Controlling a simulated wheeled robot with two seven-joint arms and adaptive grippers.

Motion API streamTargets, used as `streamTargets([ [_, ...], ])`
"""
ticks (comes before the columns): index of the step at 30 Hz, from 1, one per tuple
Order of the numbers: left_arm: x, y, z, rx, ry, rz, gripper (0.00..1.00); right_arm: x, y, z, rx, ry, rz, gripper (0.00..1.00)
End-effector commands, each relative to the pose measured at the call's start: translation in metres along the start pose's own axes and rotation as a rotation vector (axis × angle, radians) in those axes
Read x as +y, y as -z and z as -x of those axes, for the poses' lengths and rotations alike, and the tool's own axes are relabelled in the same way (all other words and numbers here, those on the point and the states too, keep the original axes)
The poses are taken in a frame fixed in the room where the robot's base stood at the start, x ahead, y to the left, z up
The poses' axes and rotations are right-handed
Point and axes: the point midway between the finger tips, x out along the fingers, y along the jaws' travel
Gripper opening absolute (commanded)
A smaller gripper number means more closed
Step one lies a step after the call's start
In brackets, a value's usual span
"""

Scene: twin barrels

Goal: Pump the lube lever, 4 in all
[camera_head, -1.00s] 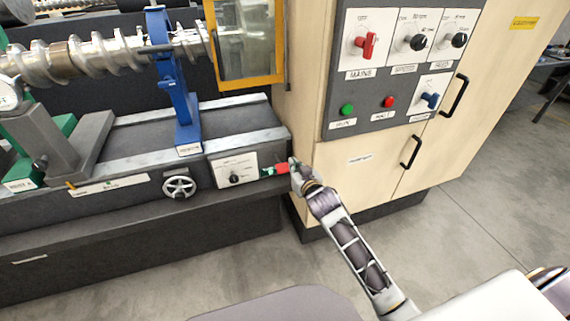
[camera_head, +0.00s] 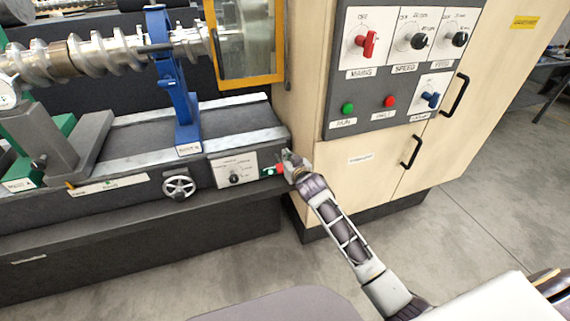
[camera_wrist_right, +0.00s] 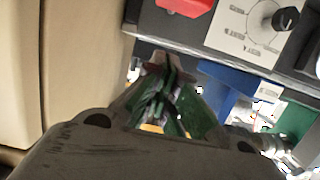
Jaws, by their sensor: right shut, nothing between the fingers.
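The lube lever, taken to be the small red part (camera_head: 281,169), is at the right end of the lathe bed's front. A green spot (camera_head: 270,171) shows beside it. My right gripper (camera_head: 288,156) is at the lever, its tips just above the red part. In the right wrist view the gripper (camera_wrist_right: 165,68) is shut and empty, and the red part (camera_wrist_right: 187,4) lies at the top edge, with a visible gap from the fingertips. Contact elsewhere on the gripper cannot be told. My left gripper is not in view.
A dial plate (camera_head: 235,169) and handwheel (camera_head: 180,186) sit left of the lever. A wooden cabinet (camera_head: 355,165) with a switch panel (camera_head: 378,113) stands close on the right. A blue rest (camera_head: 180,100) rises behind. The floor in front is clear.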

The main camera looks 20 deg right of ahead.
Motion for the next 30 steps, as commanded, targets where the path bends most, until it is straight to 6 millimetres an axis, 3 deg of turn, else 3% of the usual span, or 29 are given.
streamTargets([
  [8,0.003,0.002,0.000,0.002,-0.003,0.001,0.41,0.000,0.001,-0.025,0.001,0.000,0.000,0.00],
  [16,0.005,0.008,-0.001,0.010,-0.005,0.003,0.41,0.000,-0.032,-0.030,-0.001,0.000,-0.001,0.00],
  [30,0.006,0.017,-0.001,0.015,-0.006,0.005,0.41,0.000,-0.039,-0.032,0.000,0.000,0.000,0.00],
])
